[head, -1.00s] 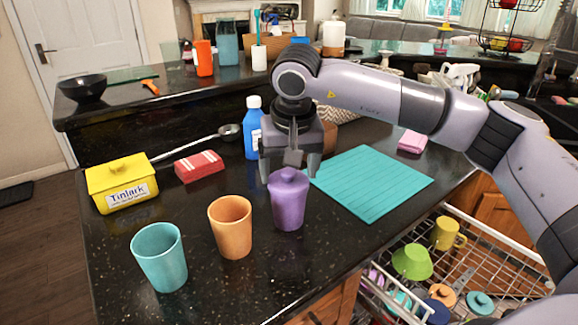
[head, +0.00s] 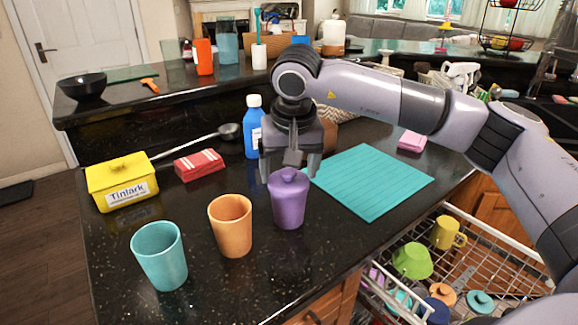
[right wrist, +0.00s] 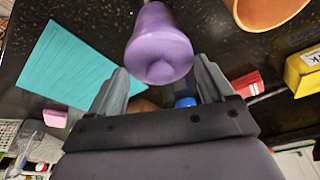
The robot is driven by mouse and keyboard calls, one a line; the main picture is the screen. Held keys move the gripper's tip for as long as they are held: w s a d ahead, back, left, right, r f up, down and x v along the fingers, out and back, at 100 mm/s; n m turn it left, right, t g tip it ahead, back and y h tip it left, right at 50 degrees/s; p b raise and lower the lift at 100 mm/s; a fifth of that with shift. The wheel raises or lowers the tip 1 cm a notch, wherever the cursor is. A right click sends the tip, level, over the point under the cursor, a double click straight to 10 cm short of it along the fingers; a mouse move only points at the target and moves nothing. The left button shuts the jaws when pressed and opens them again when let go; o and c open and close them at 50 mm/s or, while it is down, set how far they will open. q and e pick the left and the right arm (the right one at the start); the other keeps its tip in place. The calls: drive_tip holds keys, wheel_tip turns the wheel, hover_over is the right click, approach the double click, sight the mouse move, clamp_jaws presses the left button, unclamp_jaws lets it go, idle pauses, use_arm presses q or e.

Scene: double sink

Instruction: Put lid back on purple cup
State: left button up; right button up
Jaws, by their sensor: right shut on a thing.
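The purple cup (head: 288,212) stands upright on the dark countertop. The purple lid (head: 288,181), with a round knob on top, sits on the cup's mouth and looks level. My right gripper (head: 291,178) is above and behind the cup, its fingers pointing down at the lid. The cup body (right wrist: 152,16) extends beyond the lid. My left gripper is not in view.
An orange cup (head: 231,228) and a teal cup (head: 160,258) stand to the left. A teal mat (head: 375,182) lies to the right. A blue bottle (head: 253,128) stands behind. An open dish rack (head: 460,265) with several dishes is at the lower right.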

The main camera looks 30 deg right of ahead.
drive_tip(key=o, duration=0.9)
drive_tip(key=shift+r, duration=0.1)
drive_tip(key=shift+r+p, duration=2.65)
drive_tip(key=shift+r, duration=0.75)
clamp_jaws()
